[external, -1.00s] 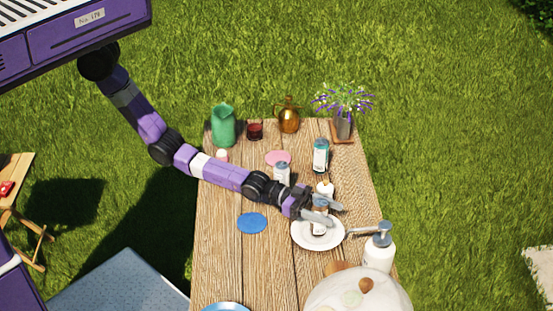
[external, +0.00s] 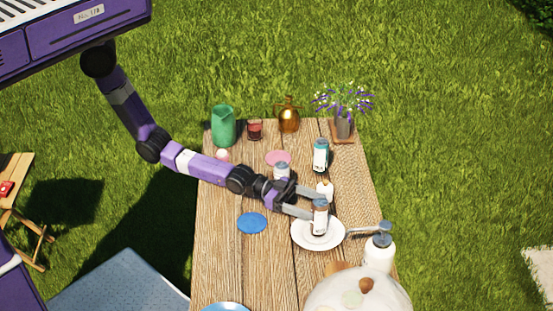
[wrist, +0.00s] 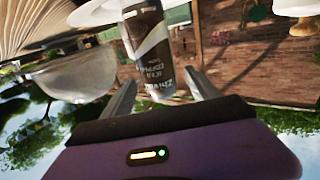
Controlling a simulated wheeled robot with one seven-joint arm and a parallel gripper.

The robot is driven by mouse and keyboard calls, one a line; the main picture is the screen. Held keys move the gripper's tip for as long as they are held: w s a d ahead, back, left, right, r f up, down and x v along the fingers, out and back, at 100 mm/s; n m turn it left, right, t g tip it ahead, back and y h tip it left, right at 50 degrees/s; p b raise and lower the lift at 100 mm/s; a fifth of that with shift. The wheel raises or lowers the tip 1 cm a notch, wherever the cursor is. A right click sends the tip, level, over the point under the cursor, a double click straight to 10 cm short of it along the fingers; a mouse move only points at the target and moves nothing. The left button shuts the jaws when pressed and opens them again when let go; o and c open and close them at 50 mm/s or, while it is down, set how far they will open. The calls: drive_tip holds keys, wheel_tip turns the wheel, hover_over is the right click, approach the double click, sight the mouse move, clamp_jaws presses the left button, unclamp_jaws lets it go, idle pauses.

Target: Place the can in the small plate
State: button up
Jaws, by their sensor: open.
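A can with a brown-and-white label (external: 320,217) stands upright on the small white plate (external: 337,240) on the right part of the table. The can also shows in the wrist view (wrist: 149,52), upside down in that picture, with the plate's rim (wrist: 95,12) beside its base. My gripper (external: 314,206) is open, with its fingers on the left side of the can. In the wrist view, the open fingers (wrist: 160,95) lie to either side of the can's top end, with a visible gap on the right.
A white-and-green can (external: 320,155) stands farther back, and another can (external: 281,171) is partly hidden by my arm. A small bottle (external: 325,188) is just behind the plate. A blue disc (external: 251,223) lies left.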

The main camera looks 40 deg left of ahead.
drive_tip(key=shift+v, duration=2.35)
drive_tip(key=shift+s+a, duration=0.2)
drive_tip(key=shift+a, duration=0.5)
